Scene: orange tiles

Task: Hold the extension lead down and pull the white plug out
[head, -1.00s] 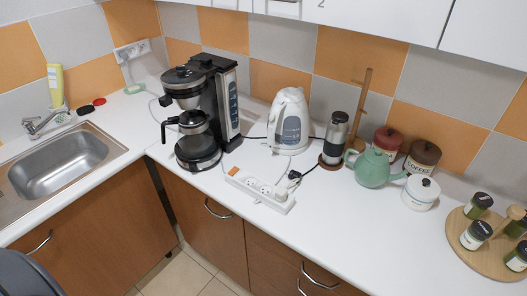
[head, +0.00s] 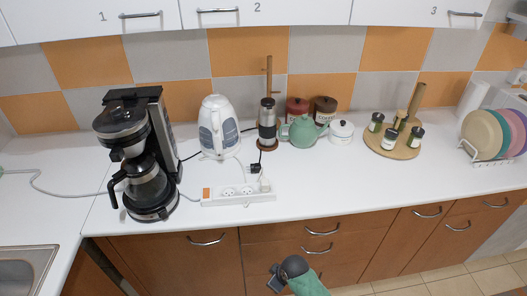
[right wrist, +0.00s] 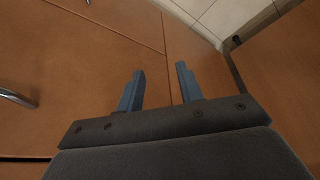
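The white extension lead (head: 238,195) lies flat on the counter near its front edge, in front of the kettle, with an orange switch at its left end. The small white plug (head: 265,184) stands in the socket at its right end. A black plug (head: 256,168) on a dark cord lies just behind the lead, apart from it. My right gripper (right wrist: 160,72) is open and empty in the right wrist view, facing brown cabinet fronts. An arm of mine shows low in front of the drawers in the head view, well below the lead. My left gripper is not in view.
The coffee maker (head: 138,150) stands close to the lead's left end. The white kettle (head: 218,127), grinder (head: 268,122) and green teapot (head: 302,132) stand behind it. A round spice board (head: 393,150) is farther right. The counter right of the lead is clear.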

